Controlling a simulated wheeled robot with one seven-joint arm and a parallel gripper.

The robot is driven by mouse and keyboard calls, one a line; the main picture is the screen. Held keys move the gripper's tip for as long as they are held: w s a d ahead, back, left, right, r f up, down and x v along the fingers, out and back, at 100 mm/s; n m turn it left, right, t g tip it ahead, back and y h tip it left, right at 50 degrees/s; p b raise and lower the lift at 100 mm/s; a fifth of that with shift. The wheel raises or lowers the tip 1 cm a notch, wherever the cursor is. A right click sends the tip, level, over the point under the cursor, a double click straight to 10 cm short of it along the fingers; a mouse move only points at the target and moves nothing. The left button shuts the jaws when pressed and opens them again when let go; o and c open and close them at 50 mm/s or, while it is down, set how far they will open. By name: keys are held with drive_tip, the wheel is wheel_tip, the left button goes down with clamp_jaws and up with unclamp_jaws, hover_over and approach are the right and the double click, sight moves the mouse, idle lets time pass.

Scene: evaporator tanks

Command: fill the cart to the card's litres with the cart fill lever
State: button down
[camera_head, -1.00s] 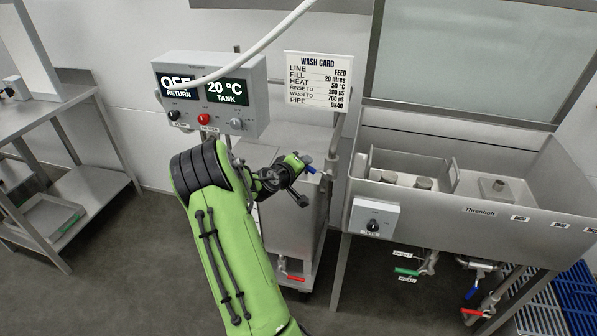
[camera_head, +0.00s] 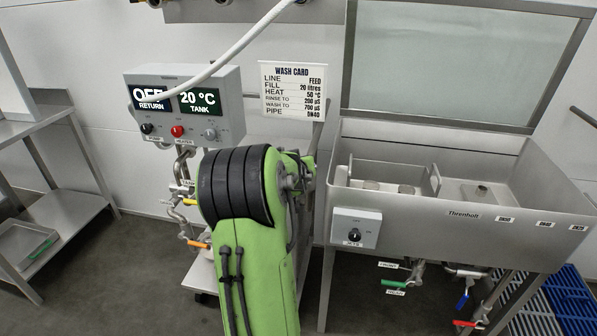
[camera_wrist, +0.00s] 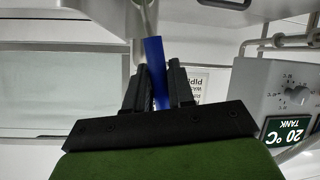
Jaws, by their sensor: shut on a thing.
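In the wrist view, my gripper (camera_wrist: 157,80) is shut on a blue lever (camera_wrist: 154,52), which stands between its two black fingers and runs up to a metal fitting. No label on the lever is readable. In the head view, my green arm hides the gripper, the lever and most of the cart. The wash card (camera_head: 292,93) reads line FEED, fill 20 litres, heat 50 °C, pipe DN40. The cart's control box (camera_head: 185,103) shows "OFF" over RETURN and "20 °C" over TANK. No litre reading shows, and the tank's inside is hidden.
A steel sink (camera_head: 460,200) with a jets switch box (camera_head: 356,229) stands right of my arm, with green, blue and red valve handles below. A steel bench (camera_head: 40,125) is far left. A white hose (camera_head: 235,53) crosses above.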

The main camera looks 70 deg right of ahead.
drive_tip(key=shift+s+m, duration=0.3)
idle(0.4)
drive_tip(key=c, duration=1.1)
unclamp_jaws()
drive_tip(key=shift+d, duration=0.1)
drive_tip(key=shift+o, duration=0.2)
drive_tip(key=p+v, duration=0.2)
drive_tip(key=v, duration=1.4)
drive_tip(key=shift+s, duration=0.2)
drive_tip(key=shift+d, duration=0.2)
idle(0.7)
